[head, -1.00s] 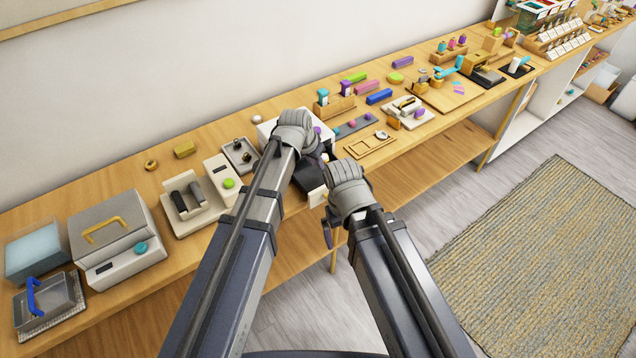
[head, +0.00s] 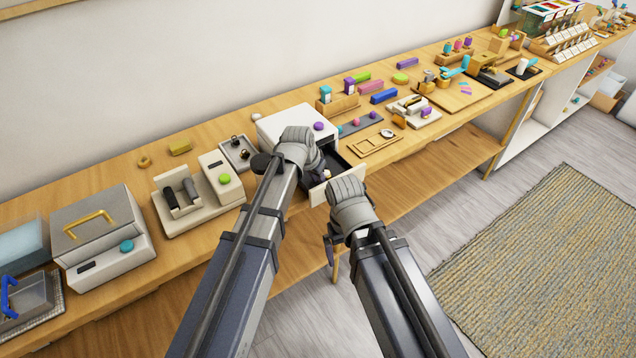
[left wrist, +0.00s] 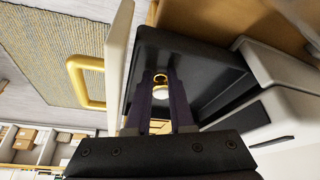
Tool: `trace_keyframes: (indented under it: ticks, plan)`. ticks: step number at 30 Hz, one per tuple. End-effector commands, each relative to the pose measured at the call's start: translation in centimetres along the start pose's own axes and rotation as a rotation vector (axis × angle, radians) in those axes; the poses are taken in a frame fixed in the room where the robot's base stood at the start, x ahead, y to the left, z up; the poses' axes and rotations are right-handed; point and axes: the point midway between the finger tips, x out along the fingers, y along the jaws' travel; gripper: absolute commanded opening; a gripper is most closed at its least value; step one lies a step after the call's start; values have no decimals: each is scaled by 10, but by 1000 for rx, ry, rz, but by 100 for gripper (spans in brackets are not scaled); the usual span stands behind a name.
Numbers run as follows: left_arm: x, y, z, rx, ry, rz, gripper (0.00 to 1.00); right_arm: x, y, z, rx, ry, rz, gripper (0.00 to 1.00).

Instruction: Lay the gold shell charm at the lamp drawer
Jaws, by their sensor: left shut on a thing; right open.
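My left gripper (head: 322,170) is shut on the gold shell charm, which shows between the fingertips in the left wrist view as a small pale-gold piece (left wrist: 162,96) with a gold ring. The gripper is over the open dark drawer (head: 349,160) of a white box (head: 290,122) with a purple knob. The drawer's black inside (left wrist: 205,72) surrounds the fingertips in the left wrist view. I cannot tell whether the charm touches the drawer floor. The pale drawer front (left wrist: 118,55) carries a gold handle (left wrist: 86,82). My right gripper (head: 332,243) is open and empty, in front of the counter.
A wooden frame tray (head: 370,146) lies right of the drawer. A cream machine with a green button (head: 225,179) and a dark tray (head: 238,153) stand left of the box. A grey oven-like box (head: 105,240) stands further left. The floor in front is clear.

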Motion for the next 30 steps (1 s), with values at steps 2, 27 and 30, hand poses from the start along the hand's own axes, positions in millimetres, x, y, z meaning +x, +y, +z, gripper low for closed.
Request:
trace_keyframes:
  ticks: [2, 27, 30]
  plan:
    - [-2, 0, -1, 0, 0, 0, 0, -2, 0, 0, 0, 0, 0, 100]
    - [-8, 0, -1, 0, 0, 0, 34, -7, 1, 0, 0, 0, 0, 100]
    - [-17, 0, -2, 0, 0, 0, 34, -16, 2, 1, 0, 0, 0, 100]
